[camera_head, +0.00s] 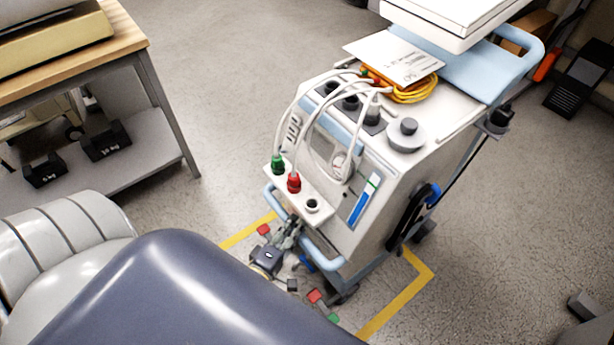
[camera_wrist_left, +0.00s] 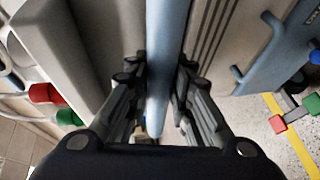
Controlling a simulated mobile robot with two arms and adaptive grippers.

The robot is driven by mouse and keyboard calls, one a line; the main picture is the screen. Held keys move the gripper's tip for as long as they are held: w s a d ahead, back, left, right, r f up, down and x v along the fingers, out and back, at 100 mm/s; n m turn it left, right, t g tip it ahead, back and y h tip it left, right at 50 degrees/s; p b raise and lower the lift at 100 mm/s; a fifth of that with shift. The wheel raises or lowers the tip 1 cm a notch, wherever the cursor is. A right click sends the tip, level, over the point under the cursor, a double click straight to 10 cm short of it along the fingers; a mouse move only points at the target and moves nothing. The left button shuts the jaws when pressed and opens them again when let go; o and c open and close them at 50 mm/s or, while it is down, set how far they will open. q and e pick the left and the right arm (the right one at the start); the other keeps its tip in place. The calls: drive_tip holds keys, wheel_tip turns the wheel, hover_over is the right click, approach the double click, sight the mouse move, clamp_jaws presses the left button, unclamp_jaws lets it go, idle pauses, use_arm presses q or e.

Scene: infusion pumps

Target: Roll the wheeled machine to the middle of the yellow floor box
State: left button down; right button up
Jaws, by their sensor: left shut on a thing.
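The wheeled machine (camera_head: 385,160) is a pale cart with a blue front handle (camera_head: 321,256), tilted in the head view. Its base stands inside or over the yellow floor box (camera_head: 403,294); the machine hides much of the outline, so I cannot tell whether it is centred. My left gripper (camera_head: 291,229) is at the front handle, low on the machine's near side. In the left wrist view, its two dark fingers (camera_wrist_left: 158,95) are shut on either side of the blue handle bar (camera_wrist_left: 160,45). My right gripper is not in view.
A wooden-topped bench (camera_head: 130,40) with a lower shelf stands at the left. Small red and green parts (camera_head: 314,297) show near the floor by the machine's front. A black pedal-like object (camera_head: 579,78) lies at the upper right. Grey floor is open right of the machine.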

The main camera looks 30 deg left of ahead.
use_arm(q)
drive_tip(key=shift+s+a+f, duration=0.1)
drive_tip(key=shift+s+a, duration=0.15)
drive_tip(key=shift+s, duration=0.35)
drive_tip(key=shift+s+a+f, duration=0.1)
drive_tip(key=shift+s+a, duration=0.15)
drive_tip(key=shift+s, duration=0.35)
drive_tip(key=c, duration=1.4)
unclamp_jaws()
drive_tip(key=shift+r, duration=0.1)
drive_tip(key=s, duration=0.4)
drive_tip(key=s+r, duration=0.1)
drive_tip(key=s, duration=0.3)
drive_tip(key=s+r, duration=0.1)
drive_tip(key=s, duration=0.2)
drive_tip(key=shift+s+d+r, duration=0.1)
drive_tip(key=shift+s+d, duration=0.2)
drive_tip(key=shift+s, duration=0.1)
